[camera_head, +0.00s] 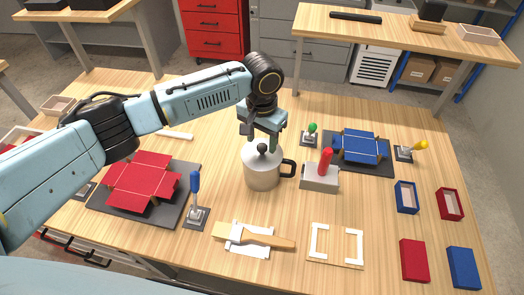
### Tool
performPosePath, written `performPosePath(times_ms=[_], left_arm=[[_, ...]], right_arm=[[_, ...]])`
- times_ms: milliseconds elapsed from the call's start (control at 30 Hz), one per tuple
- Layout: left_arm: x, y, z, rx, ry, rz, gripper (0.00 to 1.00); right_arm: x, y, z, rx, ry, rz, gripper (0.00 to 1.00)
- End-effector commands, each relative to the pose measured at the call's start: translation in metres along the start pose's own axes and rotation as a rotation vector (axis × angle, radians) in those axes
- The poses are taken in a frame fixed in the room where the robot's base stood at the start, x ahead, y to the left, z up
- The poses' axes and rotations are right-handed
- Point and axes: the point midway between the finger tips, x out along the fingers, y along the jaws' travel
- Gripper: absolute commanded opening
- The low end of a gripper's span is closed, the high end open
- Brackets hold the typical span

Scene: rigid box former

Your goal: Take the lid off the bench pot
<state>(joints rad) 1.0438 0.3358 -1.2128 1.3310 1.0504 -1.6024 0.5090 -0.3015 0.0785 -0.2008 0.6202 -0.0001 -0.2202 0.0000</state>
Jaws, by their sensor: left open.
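The bench pot (262,177) is a pale metal pot with a black handle on its right side, standing upright on the wooden bench. Its lid (253,157) is on top, with a round dark knob (262,148) in the middle. My left gripper (262,138) points down just above and behind the knob, its fingers apart. It partly overlaps the far side of the lid, and I cannot tell whether a finger touches the knob. Nothing shows held in it. My right gripper is not in view.
A grey box with a red lever (323,172) stands close right of the pot. A red folded blank (146,180) lies left, a blue one (358,146) right. A blue lever (195,190) and a wooden tool (256,236) are nearer. Small red and blue boxes lie right.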

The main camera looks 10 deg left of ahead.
Motion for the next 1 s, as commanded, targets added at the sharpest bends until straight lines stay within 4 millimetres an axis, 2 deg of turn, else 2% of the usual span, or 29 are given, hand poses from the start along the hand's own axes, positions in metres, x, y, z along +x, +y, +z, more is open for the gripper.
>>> performPosePath(times_ms=[133,400,767,1000], left_arm=[[0.016,0.001,0.001,0.002,-0.001,0.000,0.52],[0.018,0.001,0.001,0.002,0.000,0.001,0.50],[0.018,0.001,0.000,0.002,0.000,0.001,0.03],[0.016,0.001,0.000,0.002,0.001,0.001,0.03]], right_arm=[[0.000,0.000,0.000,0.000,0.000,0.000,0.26],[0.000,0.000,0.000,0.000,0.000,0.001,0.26],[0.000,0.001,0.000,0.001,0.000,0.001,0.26],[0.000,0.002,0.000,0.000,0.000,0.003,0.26]])
